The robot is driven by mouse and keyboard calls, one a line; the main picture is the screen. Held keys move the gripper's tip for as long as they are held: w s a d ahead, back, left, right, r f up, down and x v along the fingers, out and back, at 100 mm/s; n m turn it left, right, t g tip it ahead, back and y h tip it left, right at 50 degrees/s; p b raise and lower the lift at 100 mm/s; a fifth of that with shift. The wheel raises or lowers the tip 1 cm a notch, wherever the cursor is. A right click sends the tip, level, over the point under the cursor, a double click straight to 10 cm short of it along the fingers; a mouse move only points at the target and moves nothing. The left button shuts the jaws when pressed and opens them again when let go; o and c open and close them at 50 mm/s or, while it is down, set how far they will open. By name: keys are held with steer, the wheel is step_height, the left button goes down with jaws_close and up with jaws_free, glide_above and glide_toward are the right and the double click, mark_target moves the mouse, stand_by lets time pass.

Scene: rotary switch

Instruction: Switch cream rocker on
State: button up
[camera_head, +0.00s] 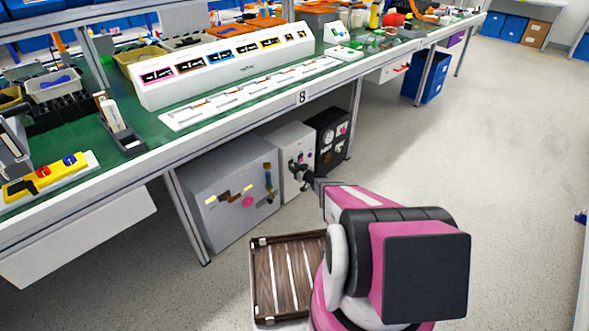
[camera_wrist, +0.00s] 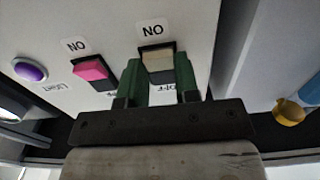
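The cream rocker (camera_wrist: 157,59) shows in the wrist view, set in a dark frame on a pale panel (camera_wrist: 118,28). Its lettering appears upside down: ON beside the upper end, OFF partly hidden at the lower end. My gripper (camera_wrist: 161,84) has two green fingers, apart, with nothing held between them. The rocker shows in the gap between the fingertips; I cannot tell whether they touch it. In the head view my gripper (camera_head: 308,179) is at the front of the white box (camera_head: 289,143) under the bench, and the rocker cannot be made out.
A pink rocker (camera_wrist: 91,69) and a purple button (camera_wrist: 30,71) sit left of the cream one. A yellow knob (camera_wrist: 289,111) is at the right. A grey box (camera_head: 225,165) and a black box (camera_head: 328,118) flank the white box. A wooden crate (camera_head: 266,282) stands in front.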

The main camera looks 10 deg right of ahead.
steer(key=shift+f+t+y, duration=0.15)
steer(key=shift+t+y, duration=0.15)
steer(key=shift+t, duration=0.2)
steer(key=o, duration=0.9)
steer(key=v, duration=1)
steer(key=shift+s+d, duration=0.25)
steer(key=shift+s, duration=0.05)
